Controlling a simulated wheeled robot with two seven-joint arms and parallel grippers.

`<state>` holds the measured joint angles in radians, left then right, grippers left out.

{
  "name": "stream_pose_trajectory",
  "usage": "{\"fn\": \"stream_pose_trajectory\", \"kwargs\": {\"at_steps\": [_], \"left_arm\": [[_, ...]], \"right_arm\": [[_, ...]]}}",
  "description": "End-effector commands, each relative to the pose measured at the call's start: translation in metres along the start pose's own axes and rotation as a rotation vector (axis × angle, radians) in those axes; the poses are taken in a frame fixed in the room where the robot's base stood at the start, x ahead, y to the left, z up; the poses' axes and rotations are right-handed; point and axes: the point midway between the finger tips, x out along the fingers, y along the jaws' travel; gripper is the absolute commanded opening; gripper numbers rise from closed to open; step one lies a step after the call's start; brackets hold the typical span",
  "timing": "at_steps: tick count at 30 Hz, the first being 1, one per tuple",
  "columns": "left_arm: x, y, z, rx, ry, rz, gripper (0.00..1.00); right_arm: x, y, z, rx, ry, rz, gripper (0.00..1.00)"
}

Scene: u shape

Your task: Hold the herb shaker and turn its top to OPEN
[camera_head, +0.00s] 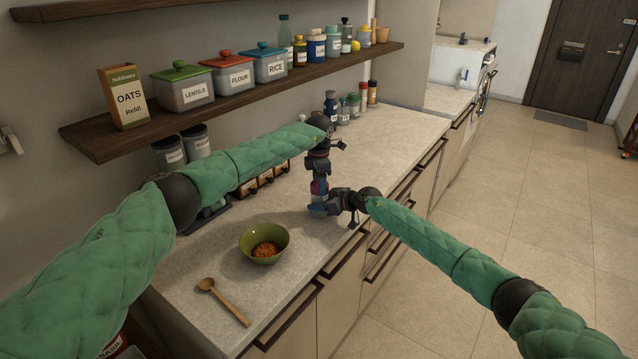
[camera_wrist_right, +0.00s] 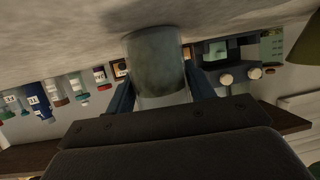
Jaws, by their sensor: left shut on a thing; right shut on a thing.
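The herb shaker (camera_head: 317,210) is small in the head view, upright on or just above the counter, with a pale see-through lower body. My right gripper (camera_head: 324,203) comes from the right and is shut on that body. In the right wrist view the body (camera_wrist_right: 155,62) is a grey, cloudy cylinder between two dark fingers. My left gripper (camera_head: 318,178) points down from above, shut on the shaker's top (camera_head: 319,187), where some red and dark blue show. The fingers hide much of the top, and I cannot read any OPEN mark.
A green bowl (camera_head: 263,243) with reddish-brown food and a wooden spoon (camera_head: 222,300) lie on the counter (camera_head: 200,262) at the front left. Bottles (camera_head: 352,104) stand behind the shaker. A loaded wooden shelf (camera_head: 235,98) hangs above. Drawer fronts drop away right.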

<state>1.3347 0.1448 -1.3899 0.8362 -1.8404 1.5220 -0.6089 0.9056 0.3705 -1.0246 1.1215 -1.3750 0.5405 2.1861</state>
Motion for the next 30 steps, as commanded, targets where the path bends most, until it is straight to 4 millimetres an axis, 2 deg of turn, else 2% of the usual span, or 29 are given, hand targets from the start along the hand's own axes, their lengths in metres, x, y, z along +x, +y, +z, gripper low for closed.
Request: {"fn": "stream_pose_trajectory", "kwargs": {"at_steps": [14, 15, 18, 26, 30], "left_arm": [[-0.0007, 0.0013, -0.0002, -0.019, -0.002, 0.003, 0.32], [-0.0007, 0.0014, -0.0003, -0.019, -0.002, 0.004, 0.61], [-0.0005, 0.0011, -0.0002, -0.018, -0.001, 0.003, 0.77], [-0.0007, 0.0006, -0.0001, -0.017, -0.001, 0.002, 0.77], [-0.0083, 0.0008, 0.0000, -0.017, -0.001, 0.002, 0.77]], "right_arm": [[0.0016, -0.0033, 0.0000, -0.001, 0.000, -0.005, 0.17], [0.0016, -0.0033, 0.0001, -0.001, 0.000, -0.005, 0.17], [0.0015, -0.0029, 0.0003, -0.001, -0.001, -0.005, 0.17], [0.0006, -0.0013, 0.0006, 0.000, -0.001, -0.002, 0.17], [0.0003, -0.0008, 0.0005, 0.000, -0.001, -0.001, 0.17]]}}
